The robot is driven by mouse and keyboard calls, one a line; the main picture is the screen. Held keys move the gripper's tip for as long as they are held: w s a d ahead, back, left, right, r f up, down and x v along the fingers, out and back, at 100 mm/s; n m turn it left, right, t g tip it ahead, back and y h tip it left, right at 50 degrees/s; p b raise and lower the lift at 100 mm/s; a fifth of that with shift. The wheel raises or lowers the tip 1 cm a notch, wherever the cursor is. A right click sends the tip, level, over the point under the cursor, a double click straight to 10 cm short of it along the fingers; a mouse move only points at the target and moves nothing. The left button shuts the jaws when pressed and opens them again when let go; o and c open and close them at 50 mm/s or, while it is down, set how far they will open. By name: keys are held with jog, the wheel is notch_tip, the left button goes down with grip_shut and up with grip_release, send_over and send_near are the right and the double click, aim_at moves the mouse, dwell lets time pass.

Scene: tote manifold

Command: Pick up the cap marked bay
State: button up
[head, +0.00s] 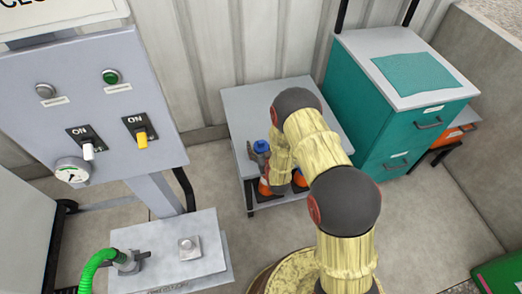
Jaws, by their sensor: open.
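A small blue cap-like piece (262,146) shows over the grey table (240,103), right at the end of my arm. No bay marking is readable on it or on any other piece. My gripper (256,153) appears as a small grey shape just left of my yellow-sleeved forearm. It is open, close to the blue piece, and part of it is hidden by the arm. I cannot tell whether it touches the piece. Orange pieces with some white and blue, one on the left (264,188) and one on the right (300,178), show low beside the arm, partly hidden.
A teal drawer cabinet (395,130) stands right of the table. A grey panel (110,100) with switches and a gauge (72,171) stands left. Below it, a grey block (165,262) carries a green hose (92,265). Bare floor lies between the block and table.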

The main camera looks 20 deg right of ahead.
jog(key=shift+w, duration=0.3)
jog(key=shift+c, duration=1)
jog(key=c, duration=1.1)
jog(key=shift+c, duration=0.4)
jog(key=shift+r, duration=0.1)
